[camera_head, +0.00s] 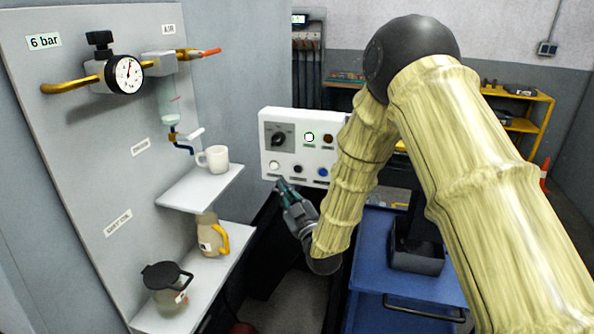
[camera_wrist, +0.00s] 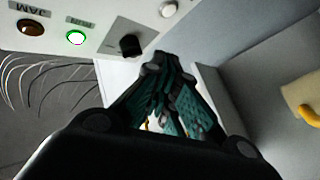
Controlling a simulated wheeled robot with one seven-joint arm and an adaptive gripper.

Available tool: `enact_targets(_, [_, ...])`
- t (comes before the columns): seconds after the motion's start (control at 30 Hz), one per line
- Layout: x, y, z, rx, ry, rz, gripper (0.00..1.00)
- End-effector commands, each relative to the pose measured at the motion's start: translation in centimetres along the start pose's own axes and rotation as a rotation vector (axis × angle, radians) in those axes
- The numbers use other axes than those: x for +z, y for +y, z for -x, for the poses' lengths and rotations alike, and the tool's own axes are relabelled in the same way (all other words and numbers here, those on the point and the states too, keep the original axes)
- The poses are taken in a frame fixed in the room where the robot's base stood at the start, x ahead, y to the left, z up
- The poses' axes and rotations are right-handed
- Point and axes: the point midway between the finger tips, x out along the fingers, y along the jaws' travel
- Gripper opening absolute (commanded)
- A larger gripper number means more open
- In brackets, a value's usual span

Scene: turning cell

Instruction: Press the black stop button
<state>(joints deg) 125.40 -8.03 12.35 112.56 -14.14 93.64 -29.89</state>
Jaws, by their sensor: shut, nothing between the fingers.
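The white control panel (camera_head: 265,128) is mounted beyond the wall board, left of my arm. The black stop button (camera_head: 298,169) is in the middle of its lower row, between a white button (camera_head: 274,166) and a blue button (camera_head: 323,172). My gripper (camera_head: 281,183) is shut and empty. Its fingertips appear just below the panel's lower row, left of the black button; I cannot tell the exact gap. In the wrist view the closed fingers (camera_wrist: 164,62) point toward the panel (camera_wrist: 95,12), near the rotary knob (camera_wrist: 131,44) and white button (camera_wrist: 168,8). The black button is not visible there.
The panel's upper row has a lit green RUN light (camera_head: 309,137) and a dark amber JAM light (camera_head: 328,138). Shelves with a mug (camera_head: 214,158) and jugs (camera_head: 168,287) stand left of my gripper. A blue cart (camera_head: 372,262) is at right.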

Motion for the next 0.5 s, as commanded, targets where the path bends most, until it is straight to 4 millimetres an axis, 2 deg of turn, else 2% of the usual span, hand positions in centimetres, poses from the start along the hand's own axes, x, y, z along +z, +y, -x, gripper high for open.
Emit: enact_targets(0.5, [2.5, 2.5, -3.5, 0.001, 0.000, 0.000, 0.00])
